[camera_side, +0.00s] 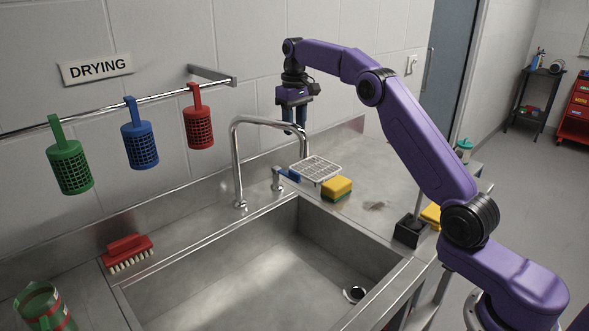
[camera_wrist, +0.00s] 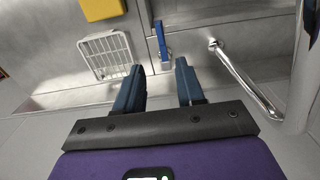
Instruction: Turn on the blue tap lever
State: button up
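The blue tap lever (camera_side: 289,175) sits on a short metal post behind the sink, to the right of the tall tap. In the wrist view the blue lever (camera_wrist: 161,40) lies just beyond the fingertips, in line with the gap between them. My gripper (camera_side: 295,131) is above the back ledge near the wall, pointing down and clear of the lever. In the wrist view my gripper (camera_wrist: 158,68) is open, with nothing between its two blue fingers. The curved metal tap (camera_side: 237,165) also shows on the right of the wrist view (camera_wrist: 247,82).
A white wire rack (camera_side: 315,168) stands right beside the lever, with a yellow-green sponge (camera_side: 336,188) in front. The sink basin (camera_side: 225,285) is empty. A red brush (camera_side: 127,250) lies on the left ledge. Green, blue and red baskets hang from a wall rail (camera_side: 110,104).

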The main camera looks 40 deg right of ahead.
aim_at(295, 172)
notch_tip(295, 172, down, 14)
jog(key=shift+f, duration=0.25)
dwell(0.3)
grip_shut()
